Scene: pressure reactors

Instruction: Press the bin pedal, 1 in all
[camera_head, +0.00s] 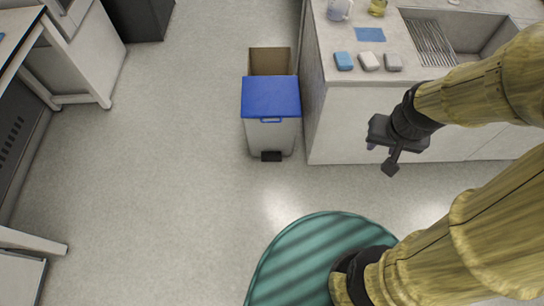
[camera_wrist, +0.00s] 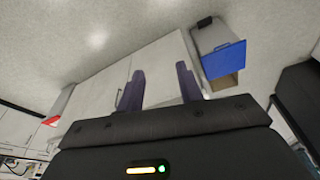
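The bin (camera_head: 270,130) stands on the floor against the left end of the counter, grey with a blue lid (camera_head: 271,96) that is down. Its black pedal (camera_head: 271,156) sticks out at the foot of its front side. The bin also shows at the upper right of the wrist view (camera_wrist: 215,38), with the pedal (camera_wrist: 205,22) at its top. My gripper (camera_head: 386,160) is right of the bin, in front of the counter and apart from bin and pedal. In the wrist view its two fingers (camera_wrist: 161,88) stand well apart with nothing between them.
An open cardboard box (camera_head: 270,61) stands behind the bin. The counter (camera_head: 335,118) with a sink (camera_head: 480,35) and several small blocks (camera_head: 369,62) is at the right. A bench (camera_head: 75,65) stands at the left. The floor in front of the bin is clear.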

